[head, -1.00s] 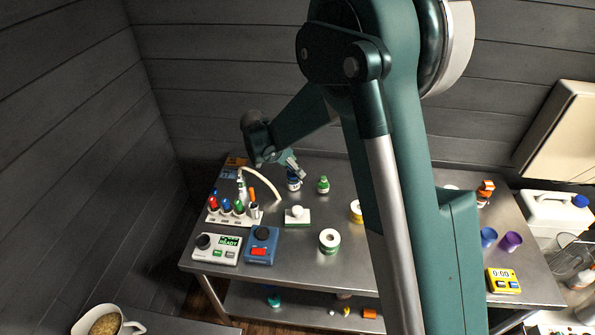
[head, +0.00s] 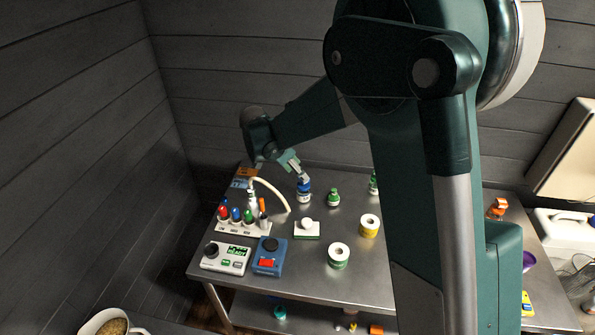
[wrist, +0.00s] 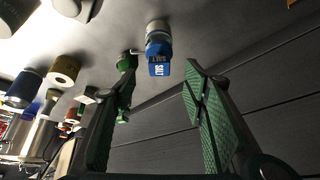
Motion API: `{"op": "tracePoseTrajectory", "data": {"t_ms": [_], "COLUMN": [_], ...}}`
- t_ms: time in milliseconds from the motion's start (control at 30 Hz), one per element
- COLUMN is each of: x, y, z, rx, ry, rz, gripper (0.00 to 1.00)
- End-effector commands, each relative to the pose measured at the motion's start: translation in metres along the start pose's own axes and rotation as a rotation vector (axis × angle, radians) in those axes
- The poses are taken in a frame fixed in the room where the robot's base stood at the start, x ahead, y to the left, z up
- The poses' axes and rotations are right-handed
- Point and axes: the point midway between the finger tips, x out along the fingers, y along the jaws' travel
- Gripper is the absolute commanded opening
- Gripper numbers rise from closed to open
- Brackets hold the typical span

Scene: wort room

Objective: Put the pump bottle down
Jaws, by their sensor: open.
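I cannot tell for sure which item is the pump bottle. A small green-topped bottle (head: 333,197) stands upright on the steel table; in the wrist view a green bottle (wrist: 126,62) with a small spout-like part shows beyond my left finger. A blue and white jar (head: 304,194) stands left of it; in the wrist view its blue part (wrist: 159,68) reads SALT. My gripper (head: 304,178) is close over the jar in the head view. In the wrist view my gripper (wrist: 150,100) has its fingers spread wide, with nothing clearly held between them.
Another green-topped bottle (head: 373,184) stands beside my arm. Tape rolls (head: 338,255), a white block with a knob (head: 306,229), a blue device (head: 270,257) and a white READY device (head: 226,258) stand forward. A rack (head: 243,228) and curved tube (head: 272,188) are left.

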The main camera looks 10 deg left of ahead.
Motion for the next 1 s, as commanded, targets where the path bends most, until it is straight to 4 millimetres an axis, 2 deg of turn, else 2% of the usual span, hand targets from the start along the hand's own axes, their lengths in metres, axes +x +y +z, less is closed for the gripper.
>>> {"op": "tracePoseTrajectory", "data": {"t_ms": [667,867,1000], "x": [-0.003,-0.014,-0.025], "y": [0.005,0.024,0.045], "z": [-0.006,-0.026,-0.046], "rx": [-0.007,-0.038,-0.073], "ry": [-0.004,-0.020,-0.035], "rz": [-0.003,-0.012,-0.026], "gripper": [0.44,0.44,0.44]}}
